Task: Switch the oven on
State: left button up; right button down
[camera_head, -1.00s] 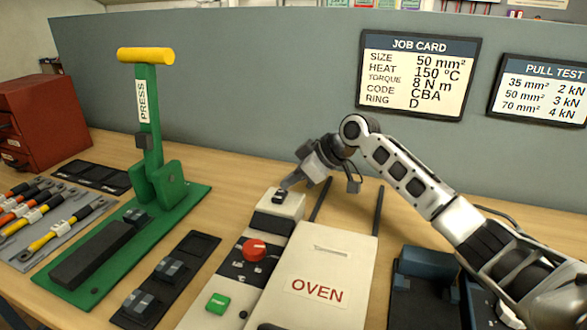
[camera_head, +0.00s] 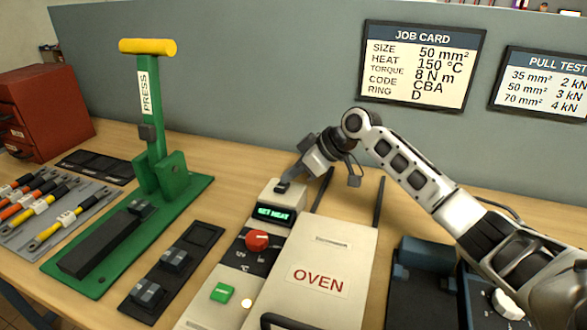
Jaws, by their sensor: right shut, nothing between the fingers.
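The oven (camera_head: 330,252) is a cream box with an OVEN label and a dark handle at its front edge. Its control strip on the left carries a lit green display (camera_head: 273,212) reading "SET HEAT", a red knob (camera_head: 257,240), a green button (camera_head: 222,292) and a small glowing lamp (camera_head: 246,303). A dark switch (camera_head: 282,187) sits at the top of the strip. My right gripper (camera_head: 287,180) is shut and empty, its tips at the switch and partly covering it. I cannot tell whether they touch. My left gripper is not in view.
A green press (camera_head: 158,165) with a yellow handle stands to the left, near cable pieces on a grey tray (camera_head: 90,225). A black die holder (camera_head: 172,262) lies beside the oven. A job card (camera_head: 420,65) hangs on the partition behind. Dark equipment (camera_head: 425,255) stands right.

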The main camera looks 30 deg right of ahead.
jog(key=shift+s+a+r, duration=0.15)
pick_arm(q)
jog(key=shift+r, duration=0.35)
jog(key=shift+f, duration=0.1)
pick_arm(e)
jog(key=r+p, duration=0.5)
jog(key=shift+w+d, duration=0.2)
jog(key=shift+d, duration=0.05)
jog(key=shift+s+d+b, duration=0.35)
jog(key=shift+d+b, duration=0.2)
jog(key=shift+b, duration=0.15)
pick_arm(q)
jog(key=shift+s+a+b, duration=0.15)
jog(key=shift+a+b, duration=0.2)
jog(key=shift+b, duration=0.25)
pick_arm(e)
jog(key=v, duration=0.8)
jog(key=shift+d, duration=0.25)
